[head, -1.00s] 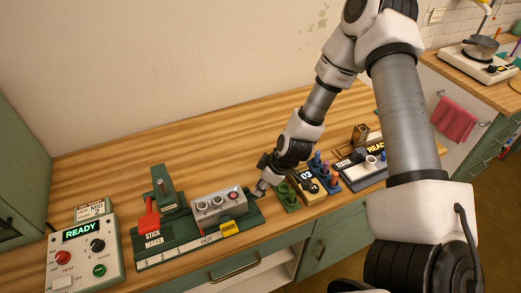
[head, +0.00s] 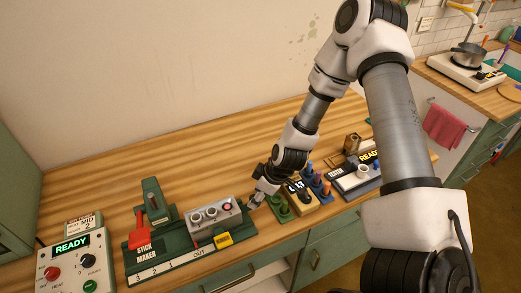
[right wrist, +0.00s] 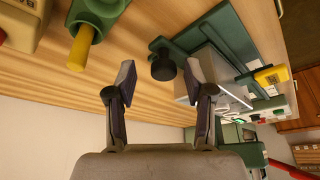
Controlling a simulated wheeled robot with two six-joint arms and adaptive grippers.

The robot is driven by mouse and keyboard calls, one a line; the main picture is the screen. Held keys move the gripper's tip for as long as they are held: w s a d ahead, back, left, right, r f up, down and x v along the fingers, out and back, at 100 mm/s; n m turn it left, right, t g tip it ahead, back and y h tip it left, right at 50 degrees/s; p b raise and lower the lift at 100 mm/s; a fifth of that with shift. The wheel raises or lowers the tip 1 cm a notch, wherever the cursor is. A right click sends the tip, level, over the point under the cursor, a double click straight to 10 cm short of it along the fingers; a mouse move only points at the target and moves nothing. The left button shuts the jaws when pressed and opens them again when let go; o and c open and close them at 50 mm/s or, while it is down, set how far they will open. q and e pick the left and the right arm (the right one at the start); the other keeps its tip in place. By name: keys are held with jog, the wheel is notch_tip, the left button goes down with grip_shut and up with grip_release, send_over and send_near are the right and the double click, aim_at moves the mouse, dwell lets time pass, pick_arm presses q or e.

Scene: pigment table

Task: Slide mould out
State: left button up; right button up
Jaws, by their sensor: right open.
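The mould, a grey block with round openings (head: 214,218), sits in the green stick maker (head: 150,262) at the front left of the table. In the right wrist view the grey block (right wrist: 203,80) is partly hidden by a finger. A black knob (right wrist: 163,68) faces my right gripper (right wrist: 160,88) from the block's side. My right gripper is open, its fingers either side of the knob in the picture. I cannot tell whether they touch it. In the head view the gripper (head: 254,201) is at the block's right end. My left gripper is out of view.
A red lever (head: 139,231) stands left of the block, and a yellow tag (head: 223,240) sits at its front. Green and blue holders with pegs (head: 313,182) stand close to the right of my gripper. A control box reading READY (head: 75,262) is at far left. The back of the table is clear.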

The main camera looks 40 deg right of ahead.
jog(key=shift+s+d+r, duration=0.1)
jog(key=shift+s+r, duration=0.05)
jog(key=shift+r, duration=0.45)
jog(key=v, duration=0.6)
jog(key=shift+d, duration=0.25)
jog(key=shift+s+f, duration=0.1)
jog(key=shift+s, duration=0.05)
